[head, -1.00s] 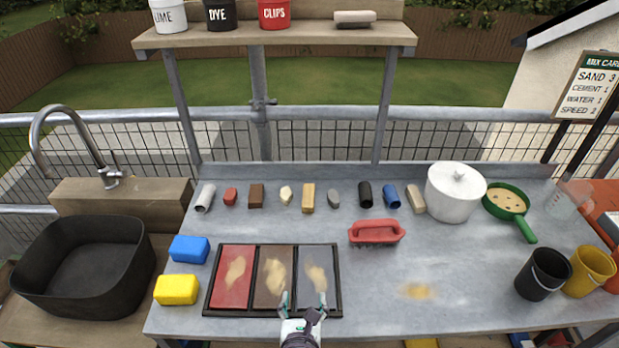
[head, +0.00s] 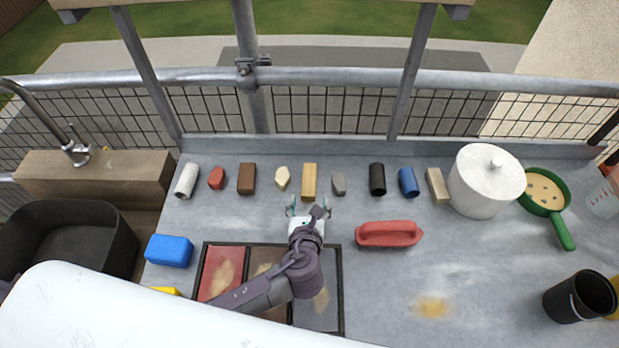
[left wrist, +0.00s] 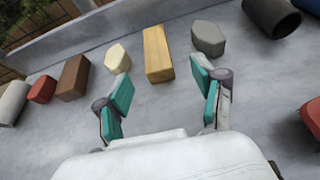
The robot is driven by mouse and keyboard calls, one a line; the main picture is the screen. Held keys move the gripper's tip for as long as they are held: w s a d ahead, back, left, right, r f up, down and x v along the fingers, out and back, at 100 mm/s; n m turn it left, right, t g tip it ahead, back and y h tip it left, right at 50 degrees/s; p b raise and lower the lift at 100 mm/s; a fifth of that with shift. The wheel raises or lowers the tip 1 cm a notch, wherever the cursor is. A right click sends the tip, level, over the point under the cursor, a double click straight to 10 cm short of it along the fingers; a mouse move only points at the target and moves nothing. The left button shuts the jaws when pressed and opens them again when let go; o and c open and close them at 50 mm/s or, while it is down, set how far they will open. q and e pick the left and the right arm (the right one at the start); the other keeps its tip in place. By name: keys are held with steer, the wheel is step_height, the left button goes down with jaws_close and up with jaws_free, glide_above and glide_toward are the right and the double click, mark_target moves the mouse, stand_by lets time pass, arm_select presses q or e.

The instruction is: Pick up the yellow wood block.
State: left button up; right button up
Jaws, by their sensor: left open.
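The yellow wood block (head: 309,182) stands in the row of small pieces along the back of the grey worktop. It is a narrow, upright-looking yellow-tan block with visible grain. My left gripper (head: 308,206) is open and empty just in front of it, on the near side. In the left wrist view the block (left wrist: 157,54) is beyond the open teal fingertips (left wrist: 165,90), roughly centred between them and not touched. My right gripper is not in view.
A cream piece (head: 282,178) is left of the block and a grey piece (head: 339,183) right, both close by. A framed tray (head: 342,290) is under my left arm.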

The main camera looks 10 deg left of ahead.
mark_target(309, 186)
arm_select(q)
steer(key=x, duration=0.2)
steer(key=shift+w+f, duration=0.15)
steer(key=shift+w, duration=0.2)
steer(key=shift+w+a+f, duration=0.15)
steer(key=shift+w+a, duration=0.05)
steer(key=shift+w, duration=0.35)
steer(key=x, duration=0.4)
steer(key=shift+w+a+f+p, duration=0.1)
steer(key=shift+w+a+p, duration=0.1)
steer(key=shift+w+p, duration=0.1)
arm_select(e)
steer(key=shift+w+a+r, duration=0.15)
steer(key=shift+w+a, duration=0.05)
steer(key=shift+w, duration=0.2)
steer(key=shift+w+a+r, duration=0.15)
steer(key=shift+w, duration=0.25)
arm_select(q)
steer(key=shift+s, duration=0.1)
steer(key=shift+c, duration=0.9)
steer(key=c, duration=1.1)
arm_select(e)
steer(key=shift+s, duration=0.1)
